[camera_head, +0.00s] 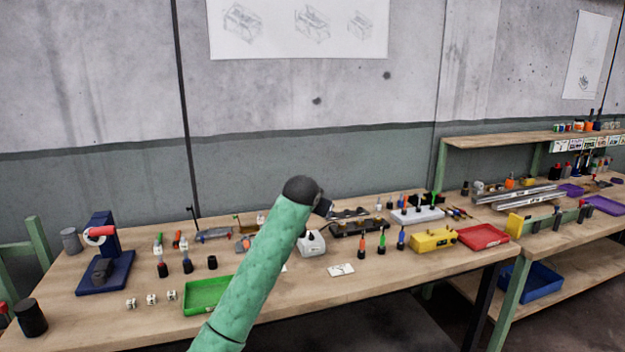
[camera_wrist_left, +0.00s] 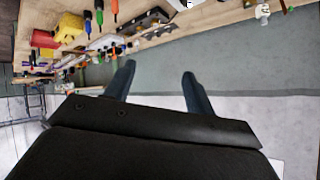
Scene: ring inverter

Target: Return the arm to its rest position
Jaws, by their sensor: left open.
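My left arm, in a green sleeve (camera_head: 262,262), rises from the bottom edge of the head view, left of centre, up over the workbench. Its black wrist joint (camera_head: 300,189) is near the middle of the picture and largely hides the gripper behind it. In the left wrist view my left gripper (camera_wrist_left: 160,78) is open, its two dark fingers wide apart with nothing between them. The grey-green wall lies beyond the fingers, and the bench with its parts is along the top of that view. My right gripper is not in view.
The workbench (camera_head: 367,284) carries a green tray (camera_head: 205,293), a blue stand (camera_head: 105,272), a white device (camera_head: 312,243), a yellow box (camera_head: 433,240), a red tray (camera_head: 483,237) and several screwdrivers. A second bench with a shelf (camera_head: 530,139) stands at right. The bench's front strip is mostly bare.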

